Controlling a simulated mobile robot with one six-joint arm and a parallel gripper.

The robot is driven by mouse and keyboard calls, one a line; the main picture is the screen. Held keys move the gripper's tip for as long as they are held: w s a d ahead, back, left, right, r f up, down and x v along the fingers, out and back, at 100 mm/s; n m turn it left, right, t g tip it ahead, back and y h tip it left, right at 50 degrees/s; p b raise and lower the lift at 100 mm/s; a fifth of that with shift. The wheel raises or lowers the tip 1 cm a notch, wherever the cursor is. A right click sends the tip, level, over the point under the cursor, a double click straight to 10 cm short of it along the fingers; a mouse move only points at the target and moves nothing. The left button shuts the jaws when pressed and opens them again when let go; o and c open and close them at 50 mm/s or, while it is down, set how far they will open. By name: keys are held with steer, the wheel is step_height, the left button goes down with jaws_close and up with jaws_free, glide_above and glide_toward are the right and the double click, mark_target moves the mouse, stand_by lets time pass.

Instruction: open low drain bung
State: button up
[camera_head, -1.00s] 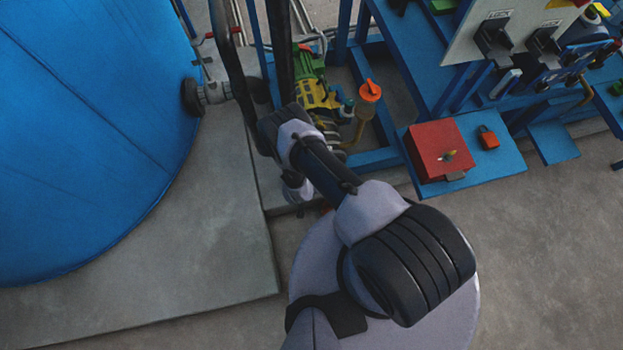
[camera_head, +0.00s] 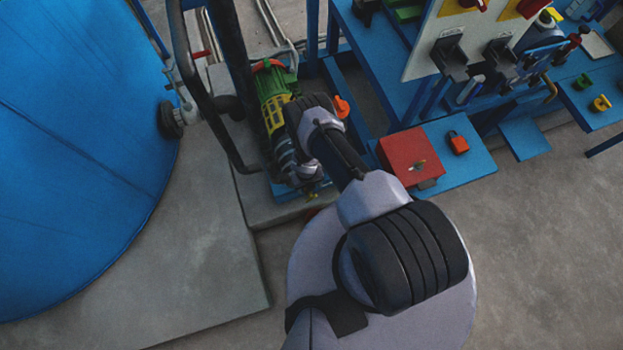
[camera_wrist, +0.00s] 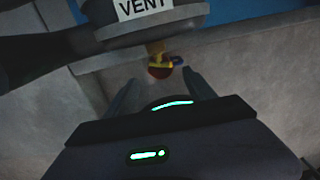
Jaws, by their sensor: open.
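In the wrist view, a small red and yellow fitting (camera_wrist: 160,68) sits low by the concrete, beyond and between my fingertips. It may be the low drain bung, but I cannot tell for sure. My gripper (camera_wrist: 162,78) is open, with one finger on each side and nothing between the pads that I can make out. In the head view, a small yellow part (camera_head: 312,196) shows just below my wrist, near the plinth edge. My gripper's fingers are hidden there by my own arm.
A dark grey round part labelled VENT (camera_wrist: 146,12) hangs close above my fingers. The big blue tank (camera_head: 70,150) is on the left, with black upright pipes (camera_head: 232,70) beside it. A red box (camera_head: 408,158) and padlock (camera_head: 457,143) rest on a blue shelf. Open floor lies right.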

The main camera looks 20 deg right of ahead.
mark_target(311, 196)
steer(key=f+b, duration=0.2)
steer(key=f, duration=0.2)
steer(key=f+b, duration=0.3)
steer(key=f, duration=0.1)
steer(key=f+b, duration=0.3)
steer(key=f, duration=0.1)
steer(key=shift+d, duration=0.3)
